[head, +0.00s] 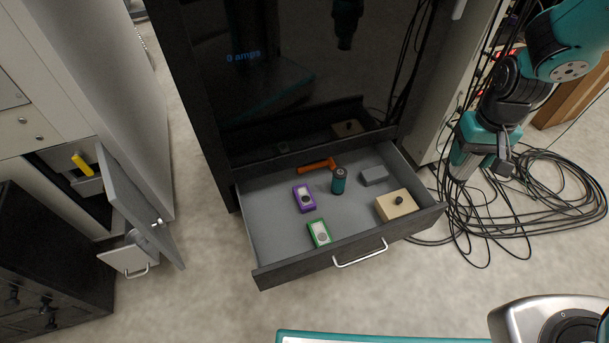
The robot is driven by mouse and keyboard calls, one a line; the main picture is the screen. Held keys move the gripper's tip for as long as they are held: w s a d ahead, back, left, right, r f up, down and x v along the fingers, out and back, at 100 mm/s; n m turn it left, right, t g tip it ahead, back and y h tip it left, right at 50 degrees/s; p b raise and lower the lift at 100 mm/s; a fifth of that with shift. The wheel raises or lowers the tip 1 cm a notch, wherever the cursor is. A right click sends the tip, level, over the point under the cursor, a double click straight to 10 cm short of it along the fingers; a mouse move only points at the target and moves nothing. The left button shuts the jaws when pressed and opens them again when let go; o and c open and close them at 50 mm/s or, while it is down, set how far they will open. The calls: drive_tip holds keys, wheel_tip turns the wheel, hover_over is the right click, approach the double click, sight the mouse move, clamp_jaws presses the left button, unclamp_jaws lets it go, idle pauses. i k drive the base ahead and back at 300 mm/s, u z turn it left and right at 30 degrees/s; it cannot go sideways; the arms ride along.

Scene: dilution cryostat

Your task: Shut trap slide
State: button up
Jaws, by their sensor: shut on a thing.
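No part in view is labelled as the trap slide. A wide grey drawer (265,225) is pulled well out of the dark cabinet. Its silver handle (360,254) is on the front face. At the left, a low pull-out slide (122,260) with a small handle sticks out of the pale cabinet, partly hidden by an open door (140,205). My gripper (478,166) is in the upper right, above the cables and right of the grey drawer, apart from both. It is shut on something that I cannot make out.
The grey drawer holds a purple box (303,198), a green box (319,233), a teal cylinder (339,181), an orange tool (316,166), a grey block (374,175) and a tan box (396,205). Loose cables (520,205) cover the right floor. The floor before the drawer is clear.

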sight(141, 239)
drive_tip(key=z, duration=1.9)
drive_tip(key=k, duration=1.9)
drive_tip(key=u, duration=2.75)
drive_tip(key=i, duration=0.95)
drive_tip(key=z, duration=0.05)
